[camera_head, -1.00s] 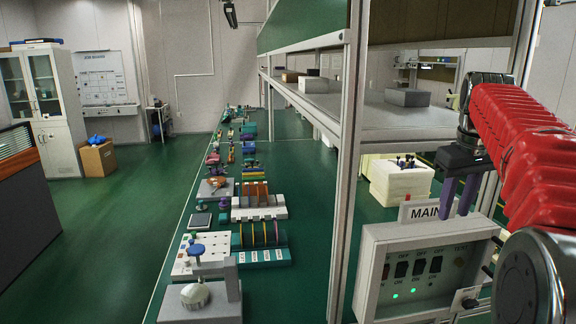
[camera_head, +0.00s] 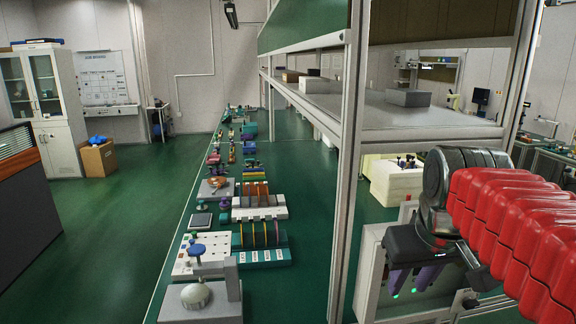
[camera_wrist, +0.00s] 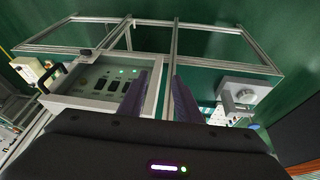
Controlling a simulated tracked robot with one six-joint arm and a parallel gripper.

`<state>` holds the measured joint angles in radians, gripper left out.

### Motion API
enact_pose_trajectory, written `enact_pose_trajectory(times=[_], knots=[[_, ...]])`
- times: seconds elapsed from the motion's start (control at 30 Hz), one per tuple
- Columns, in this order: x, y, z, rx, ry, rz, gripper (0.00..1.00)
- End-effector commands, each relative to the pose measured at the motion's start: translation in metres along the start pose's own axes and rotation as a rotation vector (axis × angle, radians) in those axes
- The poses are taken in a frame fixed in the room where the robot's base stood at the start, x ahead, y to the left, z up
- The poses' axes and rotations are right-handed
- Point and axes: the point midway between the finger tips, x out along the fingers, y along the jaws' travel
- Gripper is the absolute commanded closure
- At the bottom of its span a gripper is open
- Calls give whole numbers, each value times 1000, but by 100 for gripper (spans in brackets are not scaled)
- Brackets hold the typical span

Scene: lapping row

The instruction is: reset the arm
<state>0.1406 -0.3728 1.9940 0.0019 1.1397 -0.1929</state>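My gripper (camera_head: 412,280) is in front of the grey control box (camera_head: 368,262) at the lower right of the head view, and hides much of its panel. Its two purple fingers point down and stand apart, with nothing between them. My red-sleeved arm reaches in from the right edge. In the wrist view my gripper (camera_wrist: 162,84) shows the same two fingers apart and empty. The control box (camera_wrist: 88,103) is just left of them there, with dark switches and green lights on its panel.
A shelf frame post (camera_head: 345,170) rises left of the control box. The shelf board (camera_head: 400,118) above holds a grey block (camera_head: 408,97). A long green bench (camera_head: 262,300) carries racks and small tools.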

Motion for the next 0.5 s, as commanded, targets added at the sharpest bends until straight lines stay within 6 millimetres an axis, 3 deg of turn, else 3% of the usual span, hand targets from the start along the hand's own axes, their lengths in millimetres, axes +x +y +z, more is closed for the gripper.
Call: enact_pose_trajectory(times=[0.5], knots=[[46, -58, 116, 51, 100, -39, 69]])
